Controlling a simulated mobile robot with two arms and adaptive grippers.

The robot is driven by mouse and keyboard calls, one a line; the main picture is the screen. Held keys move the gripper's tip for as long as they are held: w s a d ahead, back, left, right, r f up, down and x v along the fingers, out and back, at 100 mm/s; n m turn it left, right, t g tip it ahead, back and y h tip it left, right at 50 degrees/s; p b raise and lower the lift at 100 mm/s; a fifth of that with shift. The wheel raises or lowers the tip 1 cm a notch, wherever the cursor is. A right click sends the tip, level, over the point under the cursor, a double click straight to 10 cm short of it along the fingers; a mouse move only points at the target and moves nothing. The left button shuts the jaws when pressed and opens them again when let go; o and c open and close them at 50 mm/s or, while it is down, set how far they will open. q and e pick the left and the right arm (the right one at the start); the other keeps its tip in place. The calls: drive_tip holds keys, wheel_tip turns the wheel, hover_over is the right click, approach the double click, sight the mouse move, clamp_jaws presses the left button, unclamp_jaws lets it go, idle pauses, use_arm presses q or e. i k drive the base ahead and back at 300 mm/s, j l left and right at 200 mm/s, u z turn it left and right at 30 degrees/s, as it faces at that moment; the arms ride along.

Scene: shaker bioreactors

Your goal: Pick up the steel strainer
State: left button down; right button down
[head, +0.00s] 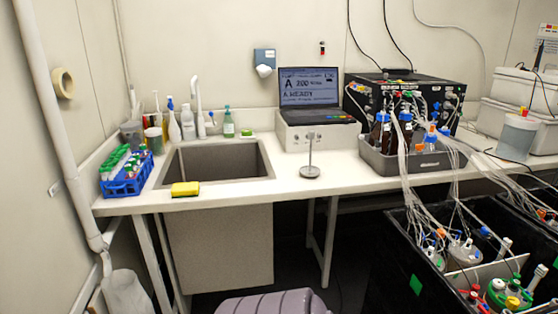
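A small steel object (310,171) with a flat round base and a thin upright rod stands on the white bench, right of the sink and in front of the laptop's box. It looks like the steel strainer, but I cannot be sure at this size. Nothing touches it. Neither of my grippers is in view.
The sink (224,183) is set in the bench (330,188), with a yellow sponge (186,189) at its front rim. A blue tube rack (127,181) is at the left. A grey tray (372,160) of bottles and tubing is at the right. The bench around the steel object is clear.

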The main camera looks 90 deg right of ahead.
sight(309, 170)
drive_tip(key=l+z, duration=0.1)
drive_tip(key=z, duration=3.35)
